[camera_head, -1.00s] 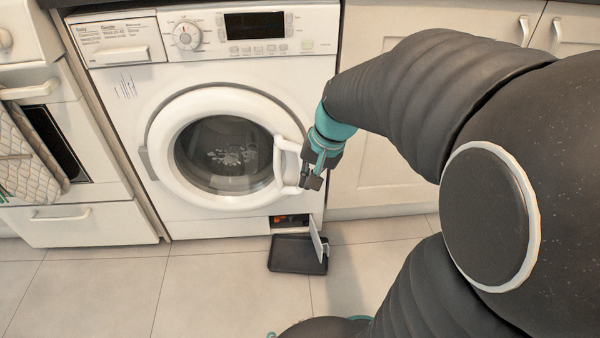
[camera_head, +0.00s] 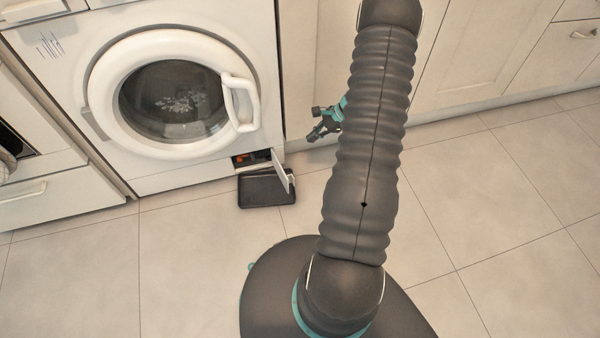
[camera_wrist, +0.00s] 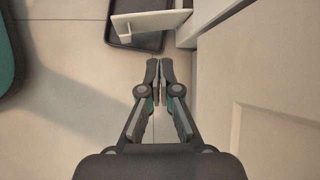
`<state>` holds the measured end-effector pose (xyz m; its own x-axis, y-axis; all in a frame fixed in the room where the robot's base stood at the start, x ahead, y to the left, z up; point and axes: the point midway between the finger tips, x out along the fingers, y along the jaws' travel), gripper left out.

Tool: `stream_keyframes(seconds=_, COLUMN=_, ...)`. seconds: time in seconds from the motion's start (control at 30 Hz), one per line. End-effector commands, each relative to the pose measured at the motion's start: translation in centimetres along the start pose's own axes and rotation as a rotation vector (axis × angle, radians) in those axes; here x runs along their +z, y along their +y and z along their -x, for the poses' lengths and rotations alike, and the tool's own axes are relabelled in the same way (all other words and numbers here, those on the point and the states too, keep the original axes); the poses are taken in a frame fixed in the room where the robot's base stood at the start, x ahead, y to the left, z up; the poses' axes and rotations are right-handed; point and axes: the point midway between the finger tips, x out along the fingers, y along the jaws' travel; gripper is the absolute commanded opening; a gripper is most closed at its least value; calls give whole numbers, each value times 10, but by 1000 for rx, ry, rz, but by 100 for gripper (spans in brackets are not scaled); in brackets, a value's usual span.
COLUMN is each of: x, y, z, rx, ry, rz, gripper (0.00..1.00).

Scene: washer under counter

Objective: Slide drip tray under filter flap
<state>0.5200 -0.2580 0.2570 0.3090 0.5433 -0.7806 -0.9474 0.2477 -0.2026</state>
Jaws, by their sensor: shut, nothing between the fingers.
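The black drip tray (camera_head: 262,190) lies flat on the floor at the washer's lower right corner, in front of the filter opening (camera_head: 250,159). The white filter flap (camera_head: 282,172) stands swung open at the opening's right side, above the tray's right part. In the wrist view the flap (camera_wrist: 150,25) covers part of the tray (camera_wrist: 150,42) at the top. My gripper (camera_head: 314,123) is to the right of the flap, in front of the cabinet, apart from both. In the wrist view my gripper (camera_wrist: 158,64) is shut and empty, its fingertips pointing toward the tray and flap.
The washer (camera_head: 210,40) has its round door (camera_head: 172,95) closed, with a protruding handle (camera_head: 241,103). A white cabinet (camera_head: 470,60) stands to the right. The tiled floor (camera_head: 190,245) in front of the washer is clear.

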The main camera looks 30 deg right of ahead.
Motion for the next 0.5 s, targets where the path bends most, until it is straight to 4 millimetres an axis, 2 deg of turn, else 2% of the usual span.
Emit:
stream_keyframes(seconds=0.03, x=-22, y=9, z=-11, rx=-13, ry=-16, rz=-69, gripper=0)
stream_keyframes(seconds=0.2, x=-79, y=35, z=-43, rx=-67, ry=-57, rz=-263, gripper=0)
stream_keyframes(seconds=0.33, x=-108, y=52, z=-61, rx=-98, ry=-78, rz=-367, gripper=0)
stream_keyframes(seconds=0.5, x=-126, y=64, z=-74, rx=-118, ry=-91, rz=-436, gripper=0)
